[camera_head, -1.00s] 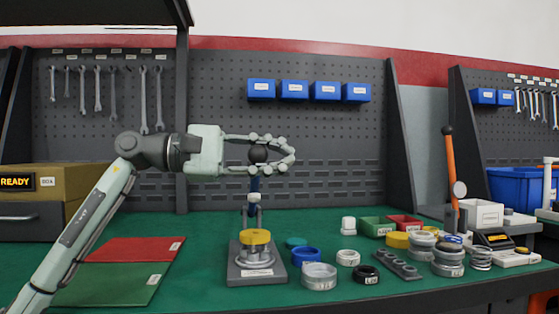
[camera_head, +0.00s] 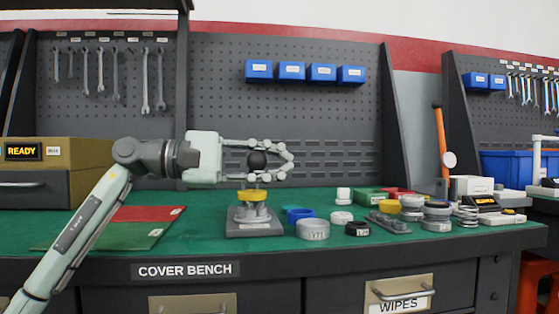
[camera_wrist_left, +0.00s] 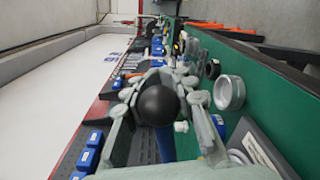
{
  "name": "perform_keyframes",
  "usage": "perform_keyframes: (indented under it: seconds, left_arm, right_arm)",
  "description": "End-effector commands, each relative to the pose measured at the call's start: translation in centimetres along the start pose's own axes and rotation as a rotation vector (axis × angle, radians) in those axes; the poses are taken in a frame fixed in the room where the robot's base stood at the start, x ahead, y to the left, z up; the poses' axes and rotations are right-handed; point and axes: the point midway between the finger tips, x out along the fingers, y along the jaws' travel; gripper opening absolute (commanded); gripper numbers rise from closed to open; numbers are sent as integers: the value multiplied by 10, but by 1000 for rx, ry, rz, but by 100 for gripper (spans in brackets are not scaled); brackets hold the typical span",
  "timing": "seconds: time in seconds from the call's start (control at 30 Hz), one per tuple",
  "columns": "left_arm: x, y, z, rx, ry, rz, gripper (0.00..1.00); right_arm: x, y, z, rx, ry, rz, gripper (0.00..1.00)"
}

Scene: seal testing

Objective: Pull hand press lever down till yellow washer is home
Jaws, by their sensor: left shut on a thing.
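The black ball knob (camera_head: 257,161) of the hand press lever sits between the fingers of my left gripper (camera_head: 283,160), which is shut on it. In the left wrist view the knob (camera_wrist_left: 158,105) fills the space between the fingers, with part of the blue lever (camera_wrist_left: 166,146) behind it. The yellow washer (camera_head: 252,195) is on top of the press's grey fixture, just below the gripper. I cannot tell whether it is fully seated. The grey press base (camera_head: 255,228) stands on the green bench mat. My right gripper is not in view.
Blue (camera_head: 299,214) and grey rings (camera_head: 313,230) and a black ring (camera_head: 358,229) lie right of the press. A grey rack (camera_head: 388,222) and stacked rings stand further right. Red and green mats (camera_head: 95,233) lie left. The pegboard (camera_head: 215,105) rises behind.

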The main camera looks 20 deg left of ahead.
Motion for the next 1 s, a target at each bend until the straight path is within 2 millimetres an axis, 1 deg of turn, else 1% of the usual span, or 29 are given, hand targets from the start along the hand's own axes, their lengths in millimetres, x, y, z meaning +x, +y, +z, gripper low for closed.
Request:
perform_keyframes:
  seconds: [0.07, 0.4, 0.43, 0.63, 0.9, 1.0]
  left_arm:
    - [0, -2, -1, -4, 1, -1, 0]
    - [0, -2, -1, -4, 0, -1, 0]
    - [0, -2, -1, -4, 0, -1, 22]
    - [0, -2, -1, -3, 0, -1, 47]
    - [0, -2, 0, -2, 0, 0, 47]
    - [-5, -2, -1, -2, 1, 0, 47]
  right_arm:
    - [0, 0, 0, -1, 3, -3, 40]
    - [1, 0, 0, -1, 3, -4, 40]
    - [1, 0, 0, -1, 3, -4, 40]
    - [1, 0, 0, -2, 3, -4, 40]
    - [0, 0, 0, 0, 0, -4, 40]
    - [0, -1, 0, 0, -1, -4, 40]
